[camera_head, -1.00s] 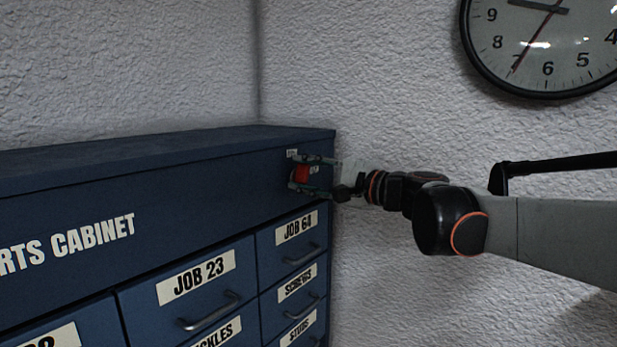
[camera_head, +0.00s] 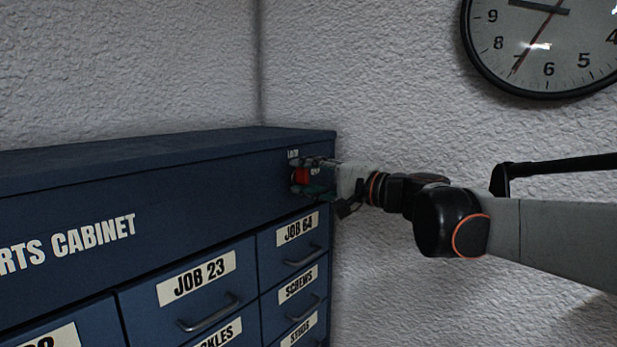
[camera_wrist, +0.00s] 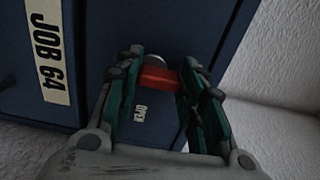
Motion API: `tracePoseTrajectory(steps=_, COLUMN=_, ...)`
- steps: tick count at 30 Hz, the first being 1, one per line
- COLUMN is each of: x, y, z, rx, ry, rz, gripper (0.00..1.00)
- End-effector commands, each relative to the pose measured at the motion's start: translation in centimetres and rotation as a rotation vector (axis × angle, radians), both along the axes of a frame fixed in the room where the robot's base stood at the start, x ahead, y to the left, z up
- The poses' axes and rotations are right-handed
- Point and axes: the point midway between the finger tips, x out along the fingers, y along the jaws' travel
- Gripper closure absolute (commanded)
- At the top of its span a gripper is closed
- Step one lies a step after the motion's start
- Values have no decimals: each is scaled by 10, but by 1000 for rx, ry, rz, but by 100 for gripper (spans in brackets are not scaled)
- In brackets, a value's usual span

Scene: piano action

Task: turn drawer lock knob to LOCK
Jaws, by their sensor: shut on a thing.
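The red lock knob (camera_head: 300,176) is on the upper right of the blue parts cabinet (camera_head: 190,180). A small white label, apparently LOCK (camera_head: 293,154), sits above it. My gripper (camera_head: 312,176) reaches in from the right and is shut on the knob. In the wrist view the red knob (camera_wrist: 159,78) lies between the two green-padded fingertips of my gripper (camera_wrist: 158,76), with a round metal part just beyond it. An OPEN label (camera_wrist: 140,113) shows on the cabinet face below the knob in that view. The fingers partly hide the knob's sides.
Labelled drawers with handles, such as JOB 64 (camera_head: 297,240) and JOB 23 (camera_head: 197,285), lie below the knob. A white textured wall (camera_head: 400,120) stands behind and right of the cabinet. A wall clock (camera_head: 545,45) hangs at the upper right.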

Motion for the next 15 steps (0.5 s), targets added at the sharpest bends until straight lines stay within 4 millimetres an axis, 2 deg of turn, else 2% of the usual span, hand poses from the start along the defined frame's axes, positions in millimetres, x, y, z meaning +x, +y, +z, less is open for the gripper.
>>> tracePoseTrajectory(steps=2, x=-1, y=0, z=-2, rx=-4, ry=0, rz=2, gripper=88)
tracePoseTrajectory(steps=3, x=-1, y=0, z=-2, rx=-4, ry=0, rz=2, gripper=57)
tracePoseTrajectory(steps=5, x=-1, y=0, z=-2, rx=-4, ry=0, rz=2, gripper=43)
tracePoseTrajectory(steps=15, x=-1, y=-1, z=-1, rx=-1, ry=1, rz=1, gripper=43)
